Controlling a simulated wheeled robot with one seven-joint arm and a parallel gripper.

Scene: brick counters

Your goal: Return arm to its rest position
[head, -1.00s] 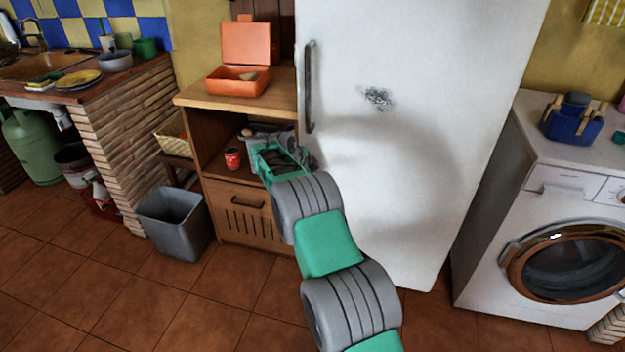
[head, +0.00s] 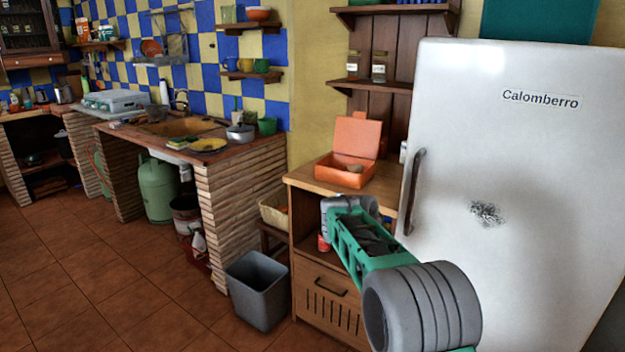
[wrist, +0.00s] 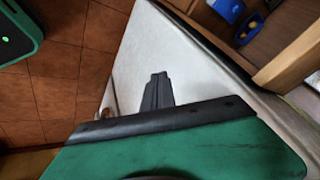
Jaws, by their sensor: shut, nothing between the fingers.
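My arm (head: 420,300) reaches up from the lower right of the head view, in front of the wooden cabinet (head: 330,277) and the fridge (head: 510,190). Its green and grey far end covers much of the cabinet's open shelf; the fingertips cannot be made out there. In the wrist view, the dark fingers of my gripper (wrist: 157,91) are together and hold nothing. A pale surface lies behind them.
An open orange box (head: 345,172) stands on the cabinet top, close behind my arm. A red can (head: 323,243) shows on the shelf beside it. A grey bin (head: 258,290) stands on the floor left of the cabinet. The tiled floor (head: 120,300) farther left is clear.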

